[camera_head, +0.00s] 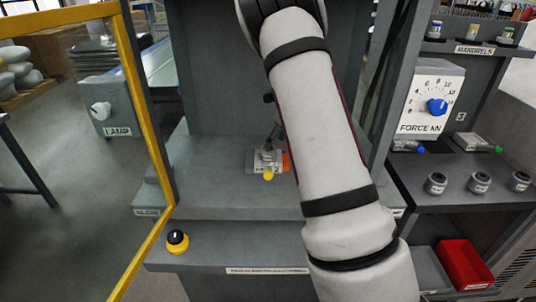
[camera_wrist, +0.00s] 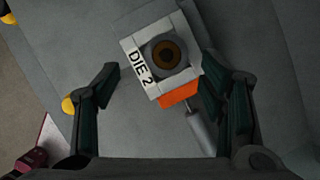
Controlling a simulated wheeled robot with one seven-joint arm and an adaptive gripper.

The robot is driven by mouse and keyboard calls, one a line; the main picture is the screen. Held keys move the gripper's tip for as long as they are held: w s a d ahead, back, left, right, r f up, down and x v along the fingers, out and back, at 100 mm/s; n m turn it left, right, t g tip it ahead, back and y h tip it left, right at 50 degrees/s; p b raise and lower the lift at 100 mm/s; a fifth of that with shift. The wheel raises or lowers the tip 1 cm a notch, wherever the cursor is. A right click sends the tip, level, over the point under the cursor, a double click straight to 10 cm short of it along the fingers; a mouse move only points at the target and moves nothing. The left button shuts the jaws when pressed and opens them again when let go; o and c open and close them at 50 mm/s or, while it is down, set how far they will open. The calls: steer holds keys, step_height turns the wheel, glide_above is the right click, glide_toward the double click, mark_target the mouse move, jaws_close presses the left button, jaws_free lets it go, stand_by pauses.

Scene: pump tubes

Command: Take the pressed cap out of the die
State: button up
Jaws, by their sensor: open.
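The die (camera_wrist: 141,67), a light block lettered "DIE 2", sits on the grey press bed in the wrist view. A dark grey round piece with a brown, hollow-looking centre (camera_wrist: 166,53) is set in its top; I cannot tell for sure which part is the cap. My gripper (camera_wrist: 160,72) is open and empty, its dark fingers reaching toward either side of the die. The right finger is close to the die's edge; contact is unclear. In the head view the die (camera_head: 262,167) is small, and my arm hides most of the gripper.
An orange piece (camera_wrist: 180,95) and a grey rod (camera_wrist: 200,130) adjoin the die. A yellow frame (camera_head: 143,90) stands at the left. A yellow-and-black button (camera_head: 177,241) is on the front ledge. A force dial (camera_head: 432,100), small cups (camera_head: 436,183) and a red bin (camera_head: 464,266) are at right.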

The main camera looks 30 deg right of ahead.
mark_target(268, 153)
steer(key=shift+w+d+x, duration=0.1)
steer(key=shift+d+x, duration=0.05)
steer(key=shift+x, duration=1.45)
steer(key=shift+w+d+x, duration=0.1)
steer(key=shift+d+x, duration=0.05)
steer(key=shift+x, duration=1.45)
steer(key=shift+c, duration=0.5)
steer(key=shift+a+f, duration=0.1)
steer(key=shift+a, duration=0.05)
steer(key=c, duration=1.4)
